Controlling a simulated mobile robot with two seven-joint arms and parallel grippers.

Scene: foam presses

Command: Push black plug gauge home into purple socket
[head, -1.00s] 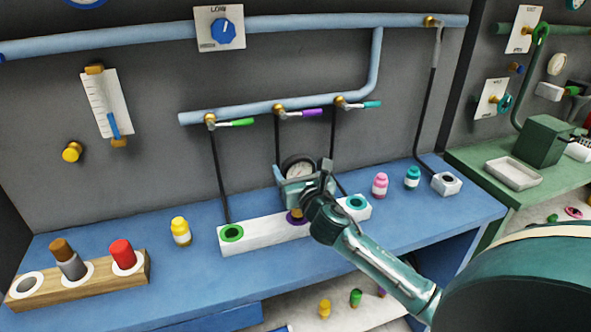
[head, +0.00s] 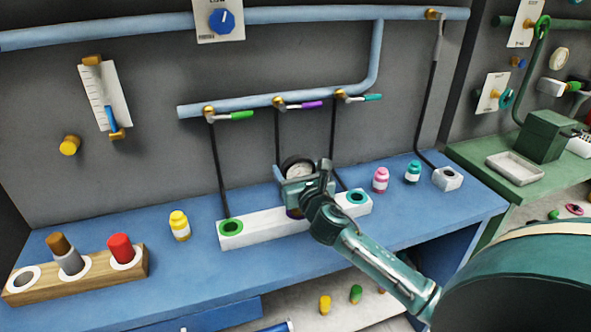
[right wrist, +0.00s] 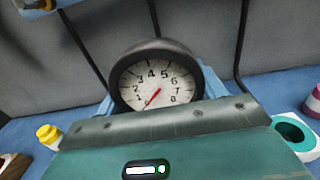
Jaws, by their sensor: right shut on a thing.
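The black plug gauge (head: 298,168) has a round white dial and stands roughly upright over the middle of the white socket block (head: 263,228). Its dial (right wrist: 157,84) faces the right wrist camera, with the red needle at the low end. My right gripper (head: 300,185) is shut on the gauge below the dial. The purple socket (head: 293,212) shows only as a sliver under the gripper. The gauge's lower end is hidden, so I cannot tell how deep it sits. My left gripper is not in view.
The block also has a green socket (head: 231,228) and a teal socket (head: 357,196). Yellow (head: 180,227), pink (head: 380,180) and teal (head: 412,173) bottles stand nearby. A wooden rack (head: 110,278) with plugs is at left. Hoses hang behind the block.

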